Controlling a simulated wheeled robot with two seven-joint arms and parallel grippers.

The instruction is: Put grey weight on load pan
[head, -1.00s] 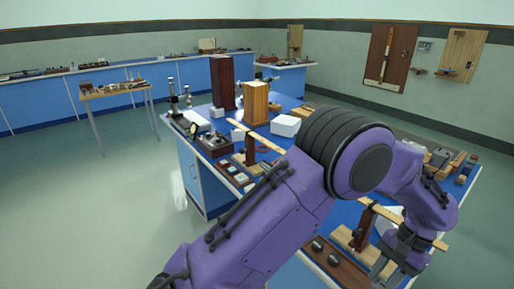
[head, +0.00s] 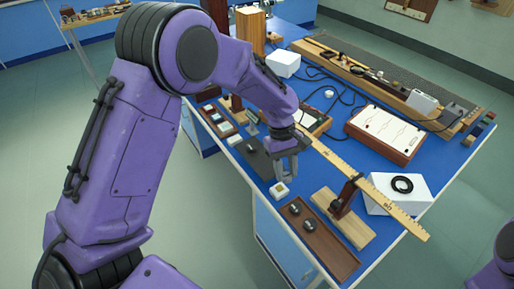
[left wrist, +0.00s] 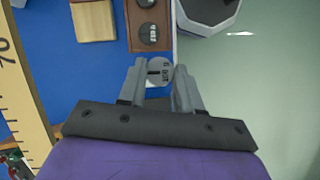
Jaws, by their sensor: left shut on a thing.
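My left gripper (head: 285,174) is shut on the grey weight (left wrist: 160,72), a round labelled disc between the fingertips in the left wrist view. In the head view I cannot make the weight out under the fingers. My right gripper is out of view; only part of that arm shows at lower right.
A long wooden rule (head: 345,163) runs beside the gripper, with a stand on a wooden base (head: 355,232). A white box with a black ring (head: 402,184) and a chart board (head: 385,133) stand farther right. The bench's front edge is close to the gripper.

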